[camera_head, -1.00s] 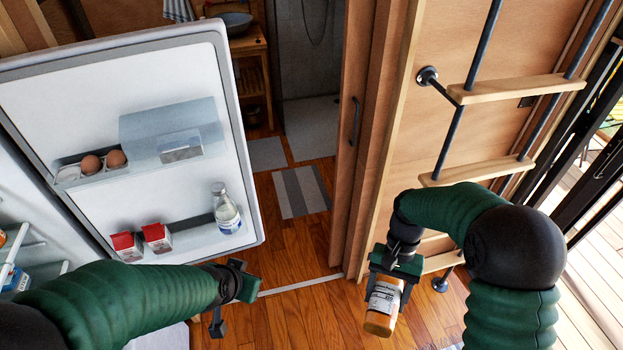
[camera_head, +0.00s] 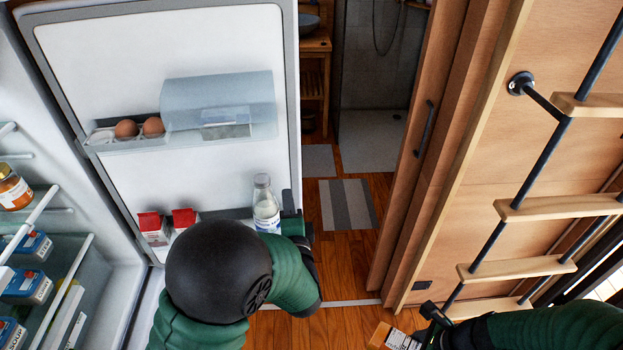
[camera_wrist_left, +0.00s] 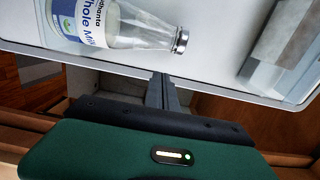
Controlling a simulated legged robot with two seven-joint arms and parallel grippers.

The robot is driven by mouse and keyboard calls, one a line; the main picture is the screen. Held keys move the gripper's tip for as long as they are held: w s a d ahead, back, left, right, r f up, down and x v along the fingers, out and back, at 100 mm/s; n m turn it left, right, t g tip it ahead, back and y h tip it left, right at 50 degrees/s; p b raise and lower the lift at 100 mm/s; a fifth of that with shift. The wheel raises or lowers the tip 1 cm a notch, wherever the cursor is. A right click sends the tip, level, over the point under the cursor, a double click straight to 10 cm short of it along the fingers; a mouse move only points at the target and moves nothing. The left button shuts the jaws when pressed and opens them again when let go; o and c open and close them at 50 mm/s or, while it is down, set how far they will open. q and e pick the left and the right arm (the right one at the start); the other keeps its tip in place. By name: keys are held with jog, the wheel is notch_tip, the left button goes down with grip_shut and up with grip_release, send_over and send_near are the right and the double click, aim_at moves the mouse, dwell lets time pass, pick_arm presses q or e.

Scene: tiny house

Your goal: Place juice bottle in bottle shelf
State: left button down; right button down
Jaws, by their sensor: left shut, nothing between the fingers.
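The juice bottle (camera_head: 395,338), orange with a white label, is at the bottom edge in the head view, partly cut off. My right gripper (camera_head: 428,322) is shut on it and holds it over the floor. The bottle shelf (camera_head: 236,213) is the low rack on the open fridge door, partly hidden by my left arm. My left gripper (camera_head: 292,212) is shut and empty at the shelf's right end, beside the milk bottle (camera_head: 265,205). In the left wrist view the closed fingers (camera_wrist_left: 162,90) are at the door's edge, close to the milk bottle (camera_wrist_left: 112,22).
Two red-and-white cartons (camera_head: 152,228) stand in the shelf's left part. Eggs (camera_head: 127,129) sit in the tray above. The fridge interior with jars (camera_head: 14,188) and tubs is at left. A ladder (camera_head: 545,208) and wooden wall are at right.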

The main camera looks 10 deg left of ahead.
aim_at(285, 171)
pick_arm(q)
jog(key=x, duration=0.7)
jog(key=shift+w+d, duration=0.2)
jog(key=shift+d, duration=0.2)
jog(key=shift+w+a, duration=0.1)
jog(key=shift+w, duration=0.05)
jog(key=shift+a, duration=0.15)
jog(key=shift+a, duration=0.1)
